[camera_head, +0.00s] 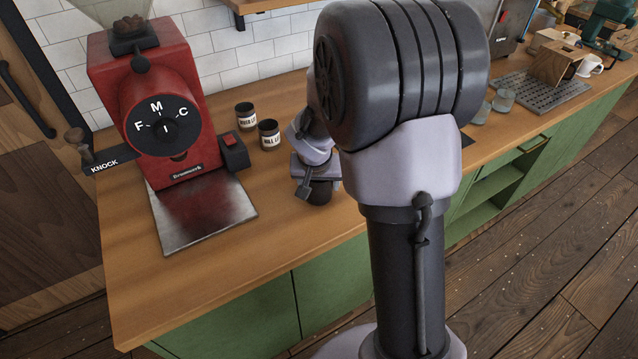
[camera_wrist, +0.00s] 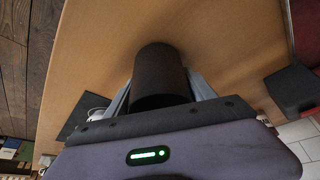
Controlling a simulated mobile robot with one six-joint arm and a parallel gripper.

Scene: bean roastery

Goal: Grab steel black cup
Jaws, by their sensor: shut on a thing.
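The black cup (camera_wrist: 158,72) is a dark cylinder in the middle of the wrist view, over the wooden counter. My gripper (camera_wrist: 160,90) has a finger on each side of it and is shut on it. In the head view my gripper (camera_head: 316,178) is at the counter, partly hidden by my arm. A dark part of the cup (camera_head: 320,193) shows just below it there. I cannot tell whether the cup touches the counter.
A red grinder (camera_head: 150,95) with a metal tray (camera_head: 203,212) stands left on the wooden counter (camera_head: 285,225). Two dark labelled jars (camera_head: 268,134) stand behind my gripper. Glasses (camera_head: 503,100), a drip grate (camera_head: 540,92) and a white cup (camera_head: 591,66) are at right.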

